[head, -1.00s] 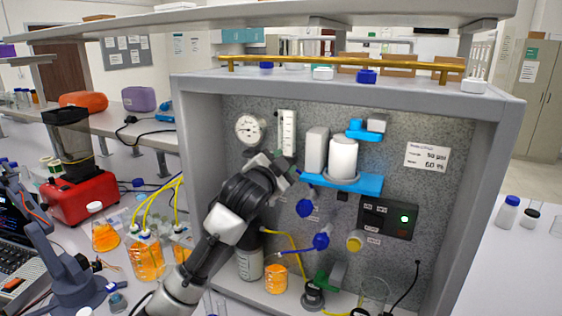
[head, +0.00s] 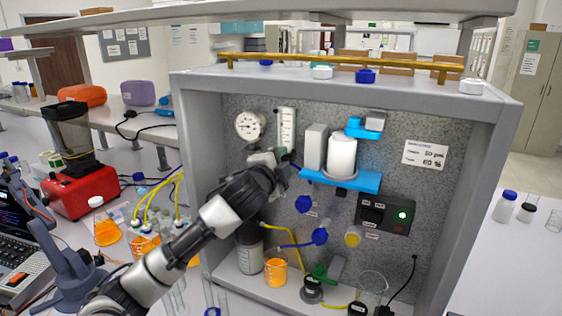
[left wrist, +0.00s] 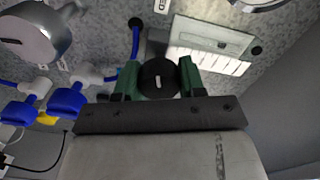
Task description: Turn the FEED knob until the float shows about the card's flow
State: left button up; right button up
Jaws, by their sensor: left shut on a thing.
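My left gripper (head: 279,160) is at the panel just below the flow meter (head: 287,128), a clear upright tube with a white scale. In the left wrist view, the gripper's green fingers (left wrist: 159,80) are shut on the round black FEED knob (left wrist: 157,70), one on each side. A short white mark shows on the knob's face. The flow meter (left wrist: 210,62) is beside it, with tick lines; I cannot make out the float. The gripper hides the knob in the head view. The white card (head: 425,155) is on the panel's right; its print is too small to read surely. My right gripper is not in view.
A round gauge (head: 249,125) is left of the flow meter. A white cylinder (head: 342,155) on a blue bracket (head: 352,182) is close on the right. Blue valve knobs (head: 320,236) and a black box with a green light (head: 402,216) are lower. Bottles stand on the rig floor.

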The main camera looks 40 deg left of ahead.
pick_arm(q)
jog(key=o, duration=0.9)
jog(key=shift+s+d+f, duration=0.1)
jog(key=shift+s+d, duration=0.05)
jog(key=shift+s, duration=0.15)
jog(key=shift+b+v, duration=2.3)
jog(key=shift+v, duration=2.8)
